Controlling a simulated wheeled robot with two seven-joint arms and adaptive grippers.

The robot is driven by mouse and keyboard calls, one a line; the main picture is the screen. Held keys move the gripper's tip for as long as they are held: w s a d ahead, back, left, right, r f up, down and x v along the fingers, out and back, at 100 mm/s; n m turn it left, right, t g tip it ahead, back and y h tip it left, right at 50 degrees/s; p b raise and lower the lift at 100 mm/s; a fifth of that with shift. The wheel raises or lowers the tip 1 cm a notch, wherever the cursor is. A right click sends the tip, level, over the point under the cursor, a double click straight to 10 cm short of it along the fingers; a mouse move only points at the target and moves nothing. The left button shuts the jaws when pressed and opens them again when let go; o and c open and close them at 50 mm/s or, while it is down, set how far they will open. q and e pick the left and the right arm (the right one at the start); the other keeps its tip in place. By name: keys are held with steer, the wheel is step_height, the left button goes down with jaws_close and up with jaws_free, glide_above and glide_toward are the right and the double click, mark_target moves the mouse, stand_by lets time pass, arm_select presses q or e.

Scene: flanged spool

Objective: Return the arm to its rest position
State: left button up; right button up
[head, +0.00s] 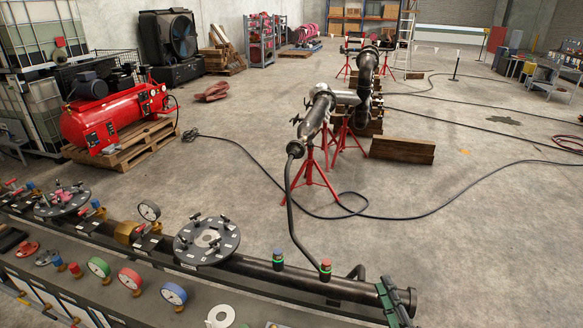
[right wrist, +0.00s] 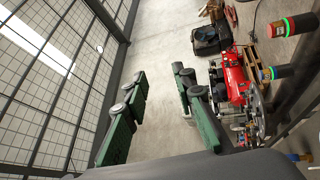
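My right gripper (head: 393,301) shows at the lower right of the head view, by the right end of the dark pipe (head: 310,283) on the bench. In the right wrist view its two green fingers (right wrist: 162,85) stand wide apart with only floor and background between them. The gripper is open and empty. From the head view alone I cannot tell whether it touches the pipe end. My left gripper is not in the head view.
A blue-topped knob (head: 278,259) and a red-topped knob (head: 325,270) stand along the pipe. A round flange plate (head: 232,250) and several gauges sit further left. A red compressor (head: 115,117) and pipework on red stands (head: 312,180) are on the open floor beyond.

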steer(key=s+d+f+m+g+h, duration=0.3)
steer(key=d+f+m+h, duration=0.4)
steer(key=d+f+m, duration=0.25)
steer(key=s+d+f+m+g+h, duration=0.1)
steer(key=s+d+f+m+g, duration=0.2)
steer(key=s+f, duration=0.3)
steer(key=s+d+f+m+g, duration=0.2)
steer(key=s+f+m+g, duration=0.15)
steer(key=f, duration=0.35)
steer(key=s+a+f+m+g+y, duration=0.1)
steer(key=s+a+f+m+g, duration=0.1)
steer(key=s+f+g, duration=0.5)
steer(key=s+a+f+m+g+y, duration=0.15)
steer(key=s+f, duration=0.35)
steer(key=s, duration=0.6)
step_height(320, 180, down, 28)
steer(key=s+a, duration=0.2)
steer(key=s+f+n+g, duration=0.1)
steer(key=s+f, duration=1.8)
steer(key=s, duration=0.1)
steer(key=shift+s+g+y, duration=0.2)
steer(key=shift+g+y, duration=0.1)
steer(key=shift+y, duration=0.15)
steer(key=shift+a, duration=0.1)
